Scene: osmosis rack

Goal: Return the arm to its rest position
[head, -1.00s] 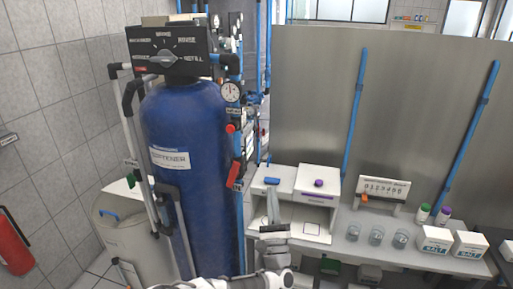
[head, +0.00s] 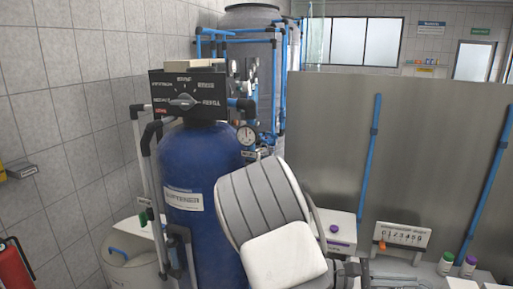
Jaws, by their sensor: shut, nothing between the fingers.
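My arm's white and grey ribbed link (head: 262,205) fills the lower middle of the head view, in front of the blue softener tank. My gripper (head: 395,273) shows small and grey at the lower edge, to the right of that link. It points to the right, over the bench area, and is shut and empty. Its lower part is cut off or hard to make out.
The blue softener tank (head: 203,160), with a black control head (head: 190,95) and gauge (head: 247,135), stands left of my arm.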

